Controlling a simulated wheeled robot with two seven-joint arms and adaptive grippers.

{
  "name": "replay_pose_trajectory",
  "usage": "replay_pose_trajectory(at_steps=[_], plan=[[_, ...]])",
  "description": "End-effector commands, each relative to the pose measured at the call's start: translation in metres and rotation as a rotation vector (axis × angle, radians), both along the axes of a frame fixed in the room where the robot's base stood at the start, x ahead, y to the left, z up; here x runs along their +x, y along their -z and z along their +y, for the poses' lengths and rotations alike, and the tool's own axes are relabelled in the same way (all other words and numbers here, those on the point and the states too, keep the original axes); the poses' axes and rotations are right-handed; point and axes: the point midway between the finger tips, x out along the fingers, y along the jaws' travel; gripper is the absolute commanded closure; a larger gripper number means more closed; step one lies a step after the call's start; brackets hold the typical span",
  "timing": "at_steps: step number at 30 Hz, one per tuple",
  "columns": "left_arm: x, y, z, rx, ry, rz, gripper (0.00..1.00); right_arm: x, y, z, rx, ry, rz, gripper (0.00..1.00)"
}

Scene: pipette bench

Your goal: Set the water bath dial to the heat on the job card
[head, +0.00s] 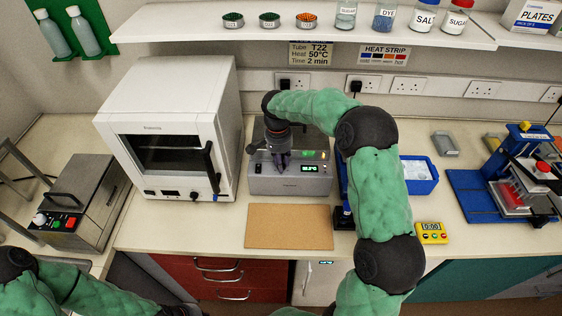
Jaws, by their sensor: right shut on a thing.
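The water bath (260,186) is a grey box in the middle of the bench with a small lit display (310,168) on its front; the digits are too small to read surely. My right gripper (281,168) points down at the front of the bath, left of the display. It is shut on the dial, which its fingers hide. The job card (311,52) on the back wall reads Tube T22, Heat 50°C, Time 2 min. My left gripper (181,311) barely shows at the bottom edge, and its fingers are cut off.
A white oven (168,105) stands close left of the bath. A brown mat (289,227) lies in front. A blue tray (418,176) and a yellow timer (432,232) are right of my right arm. A shelf (300,32) with jars overhangs the back.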

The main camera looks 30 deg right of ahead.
Motion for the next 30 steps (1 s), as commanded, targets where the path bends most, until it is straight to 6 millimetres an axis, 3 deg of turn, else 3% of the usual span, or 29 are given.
replay_pose_trajectory(at_steps=[12,13,15,26,30], plan=[[0.000,0.000,0.000,0.000,0.000,0.000,1.00,0.000,0.000,0.000,0.000,0.006,0.000,1.00],[0.000,0.000,0.000,0.000,0.000,0.000,1.00,0.000,0.000,0.000,0.000,0.006,0.000,0.68],[0.000,0.000,0.000,0.000,0.000,0.000,1.00,0.000,0.000,0.000,0.000,0.006,0.000,0.50],[0.000,0.000,0.000,0.000,0.000,0.000,1.00,0.000,-0.001,0.000,0.000,0.006,-0.001,0.50],[0.000,0.000,0.000,0.000,0.000,0.000,1.00,0.002,-0.014,0.000,-0.001,0.007,-0.005,0.50]])
